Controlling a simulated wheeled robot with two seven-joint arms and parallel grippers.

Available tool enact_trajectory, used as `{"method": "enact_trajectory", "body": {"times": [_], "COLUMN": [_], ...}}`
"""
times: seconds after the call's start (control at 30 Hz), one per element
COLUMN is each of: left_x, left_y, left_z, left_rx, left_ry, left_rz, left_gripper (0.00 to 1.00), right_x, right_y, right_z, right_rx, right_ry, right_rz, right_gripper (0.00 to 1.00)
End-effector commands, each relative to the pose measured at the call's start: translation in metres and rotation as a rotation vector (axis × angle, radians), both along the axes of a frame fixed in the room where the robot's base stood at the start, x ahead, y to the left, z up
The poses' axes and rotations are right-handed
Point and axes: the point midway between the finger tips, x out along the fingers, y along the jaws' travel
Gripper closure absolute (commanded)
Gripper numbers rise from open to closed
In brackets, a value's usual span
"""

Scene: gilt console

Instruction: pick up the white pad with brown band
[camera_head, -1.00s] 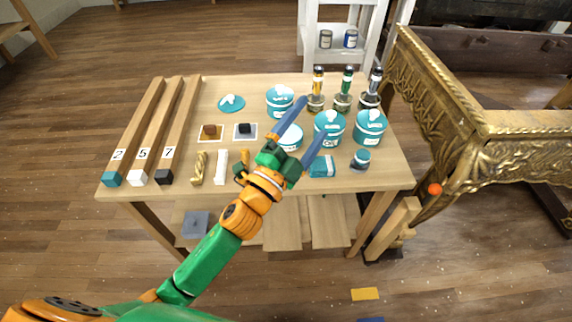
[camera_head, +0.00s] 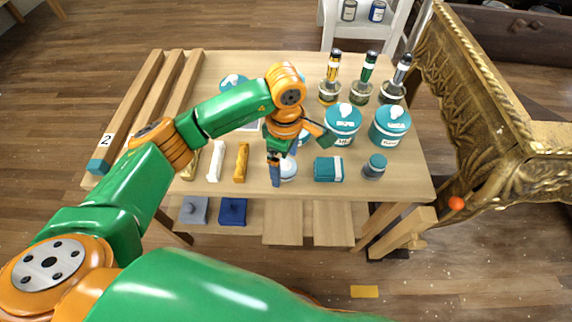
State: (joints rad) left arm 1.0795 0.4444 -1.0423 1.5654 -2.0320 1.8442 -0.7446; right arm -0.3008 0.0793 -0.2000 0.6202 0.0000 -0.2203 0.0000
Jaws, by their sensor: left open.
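A small white item (camera_head: 289,168) lies on the table just below my left gripper (camera_head: 299,160). It is partly hidden by a finger; I cannot make out a brown band, so I cannot tell if it is the white pad. My left gripper is open and empty. One finger points down at the left of the white item, and the other spreads right, close to a teal canister (camera_head: 342,126). A teal pad with a white band (camera_head: 328,169) lies to the right of the white item. My right gripper is not in view.
White (camera_head: 216,161) and amber (camera_head: 241,162) sticks lie to the left. Another teal canister (camera_head: 389,127), a small jar (camera_head: 375,166) and several bottles (camera_head: 362,86) stand to the right. Long wooden bars (camera_head: 128,112) line the table's left side. The gilt console (camera_head: 480,90) stands beyond its right edge.

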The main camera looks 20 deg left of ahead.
Motion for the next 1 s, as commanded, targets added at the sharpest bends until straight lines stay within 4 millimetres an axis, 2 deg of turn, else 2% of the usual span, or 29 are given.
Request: {"method": "enact_trajectory", "body": {"times": [0.1, 0.3, 0.6, 0.63, 0.67, 0.7, 0.87, 1.0], "left_x": [0.000, 0.000, 0.000, 0.000, 0.000, 0.000, 0.000, 0.001], "left_y": [0.000, 0.000, -0.001, -0.001, -0.001, -0.001, -0.001, -0.001], "left_z": [-0.013, -0.014, -0.013, -0.013, -0.013, -0.013, -0.013, -0.003], "left_rx": [-0.001, -0.002, -0.003, -0.003, -0.003, -0.003, -0.003, -0.003], "left_ry": [0.000, -0.001, -0.001, -0.001, -0.001, -0.001, -0.001, -0.004], "left_rz": [-0.001, -0.001, -0.001, -0.001, -0.001, -0.001, -0.001, -0.001], "left_gripper": [0.00, 0.00, 0.81, 0.87, 0.88, 0.96, 0.96, 0.96], "right_x": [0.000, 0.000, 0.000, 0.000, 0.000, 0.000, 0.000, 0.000], "right_y": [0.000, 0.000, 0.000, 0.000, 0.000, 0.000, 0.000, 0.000], "right_z": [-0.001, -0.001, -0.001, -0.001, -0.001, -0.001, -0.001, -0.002], "right_rx": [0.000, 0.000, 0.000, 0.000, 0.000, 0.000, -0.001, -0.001], "right_ry": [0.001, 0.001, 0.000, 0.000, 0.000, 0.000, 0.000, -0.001], "right_rz": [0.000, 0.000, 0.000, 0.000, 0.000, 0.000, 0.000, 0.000], "right_gripper": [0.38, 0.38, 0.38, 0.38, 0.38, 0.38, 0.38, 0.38]}}
